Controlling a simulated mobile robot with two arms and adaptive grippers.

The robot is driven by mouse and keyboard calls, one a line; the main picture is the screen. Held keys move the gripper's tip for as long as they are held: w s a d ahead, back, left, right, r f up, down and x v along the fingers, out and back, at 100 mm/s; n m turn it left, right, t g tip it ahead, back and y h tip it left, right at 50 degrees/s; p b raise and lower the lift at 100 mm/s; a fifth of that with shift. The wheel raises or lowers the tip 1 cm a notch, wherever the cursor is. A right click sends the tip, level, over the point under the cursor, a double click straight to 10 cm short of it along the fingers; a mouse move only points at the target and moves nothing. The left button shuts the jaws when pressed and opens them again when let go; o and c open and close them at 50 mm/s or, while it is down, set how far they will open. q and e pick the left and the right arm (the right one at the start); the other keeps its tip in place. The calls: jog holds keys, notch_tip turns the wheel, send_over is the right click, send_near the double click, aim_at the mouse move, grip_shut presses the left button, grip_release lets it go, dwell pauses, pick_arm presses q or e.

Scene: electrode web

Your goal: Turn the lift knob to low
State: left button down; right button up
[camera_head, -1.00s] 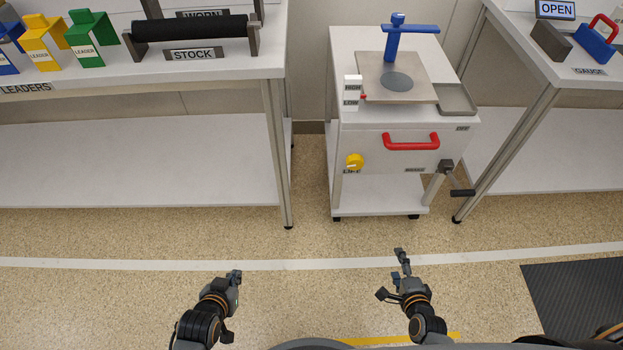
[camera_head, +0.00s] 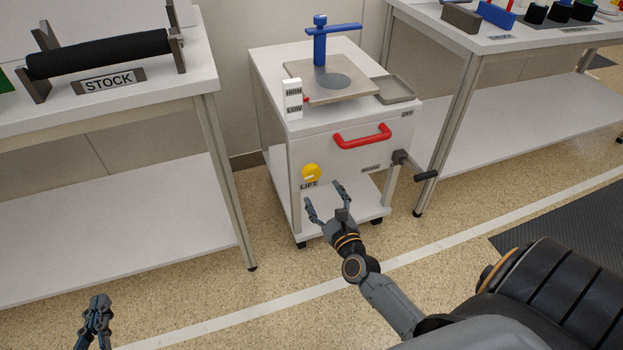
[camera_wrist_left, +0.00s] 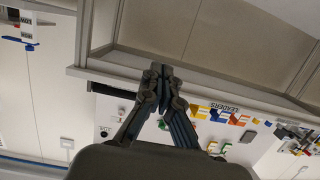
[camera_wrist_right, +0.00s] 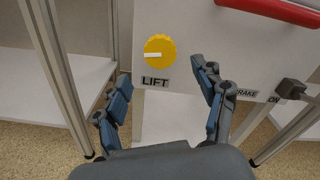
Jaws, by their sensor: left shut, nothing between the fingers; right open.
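The yellow lift knob (camera_head: 311,173) is on the front panel of the white cart, above the LIFT label (camera_head: 309,184). In the right wrist view the knob (camera_wrist_right: 160,50) shows a white mark lying roughly level, towards the left. The HIGH/LOW scale (camera_head: 293,98) stands on the cart's front left corner, with a small red pointer near LOW. My right gripper (camera_head: 324,204) is open and empty, below and in front of the knob, apart from it. My left gripper (camera_head: 97,305) is shut and empty, low at the left; its closed fingers also show in the left wrist view (camera_wrist_left: 160,85).
A red handle (camera_head: 362,136) and a dark crank (camera_head: 415,168) stick out from the cart front, right of the knob. The STOCK table (camera_head: 228,172) stands left of the cart, another table (camera_head: 470,45) right. Floor in front is clear.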

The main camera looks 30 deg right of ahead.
aim_at(313, 176)
jog(key=b+x, duration=0.1)
jog(key=x, duration=0.5)
jog(key=shift+w+f, duration=0.1)
jog(key=shift+w, duration=0.15)
pick_arm(q)
jog(key=shift+w+d+r+t+h, duration=0.2)
jog(key=shift+r+t, duration=0.35)
jog(key=shift+r, duration=0.35)
jog(key=shift+w+d+r+t+h, duration=0.1)
jog(key=shift+d+r+t+h, duration=0.1)
jog(key=shift+r+t, duration=0.6)
jog(key=shift+w+d+r+t+h, duration=0.2)
jog(key=shift+r+t, duration=0.15)
jog(key=shift+r, duration=0.7)
pick_arm(e)
jog(key=shift+w+d, duration=0.15)
jog(key=shift+w, duration=0.55)
jog(key=shift+c, duration=0.2)
jog(key=c, duration=1.1)
